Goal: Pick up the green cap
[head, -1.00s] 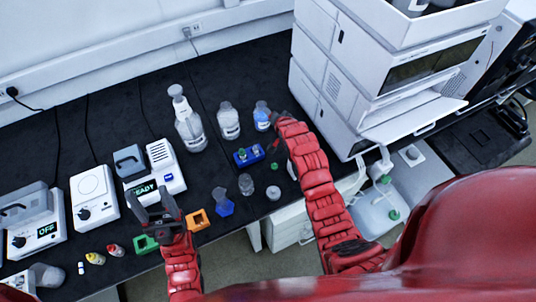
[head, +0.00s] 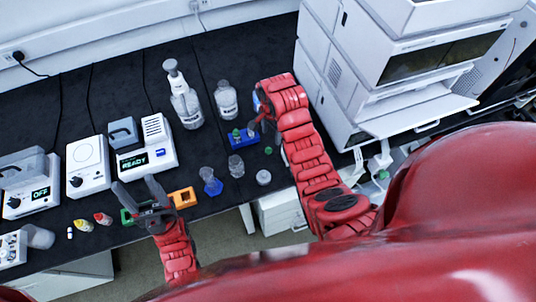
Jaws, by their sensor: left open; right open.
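A small green cap (head: 268,150) lies on the black bench just right of a blue rack (head: 240,141). Green tops (head: 237,132) also show on items standing in that rack. My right gripper (head: 262,125) is open, low over the bench at the rack's right end and a little behind the loose green cap. Its fingers are dark, small and partly hidden by my arm; I see nothing held.
A spray bottle (head: 184,105) and a clear bottle (head: 227,100) stand behind the rack. A blue-labelled bottle (head: 256,101) is mostly hidden by my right arm. Glass vessels (head: 236,166) stand in front. A tall white instrument stack (head: 340,75) borders the right.

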